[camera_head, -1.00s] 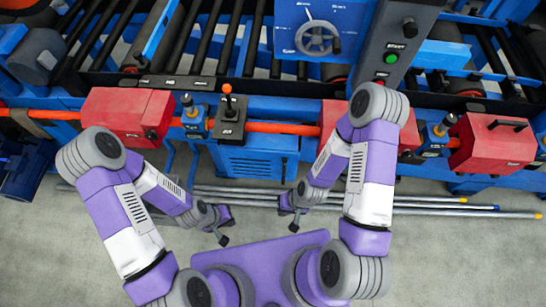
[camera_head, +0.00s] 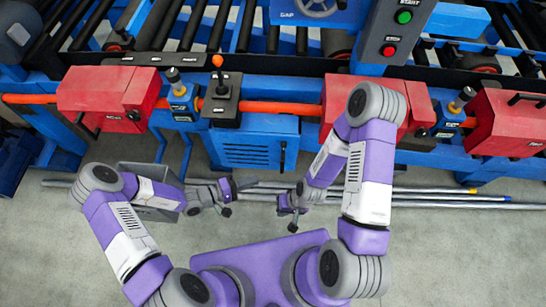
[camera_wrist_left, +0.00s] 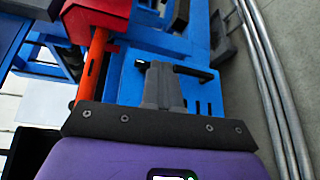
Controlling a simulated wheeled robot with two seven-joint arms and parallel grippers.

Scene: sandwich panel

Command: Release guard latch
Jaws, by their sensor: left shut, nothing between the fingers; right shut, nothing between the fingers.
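Two small blue fittings with dark knobs and orange bands, possibly latches, stand beside the red guards in the head view: one at left (camera_head: 180,100), one at right (camera_head: 453,112). I cannot tell which is the guard latch. The red guards (camera_head: 92,92) (camera_head: 505,125) sit along an orange rail. My left gripper (camera_head: 236,190) is shut and empty, below the blue vented cabinet and clear of the fittings. In the left wrist view its shut fingers (camera_wrist_left: 163,85) overlap a blue panel with a black handle (camera_wrist_left: 190,72). My right gripper (camera_head: 292,218) is shut and empty, low over the floor.
A black lever box (camera_head: 222,105) with an orange knob stands between the guards. The blue vented cabinet (camera_head: 250,143) is below it. Long metal rods (camera_head: 440,200) lie on the floor. A grey bin (camera_head: 140,172) is partly hidden behind my left arm. Green and red buttons sit above.

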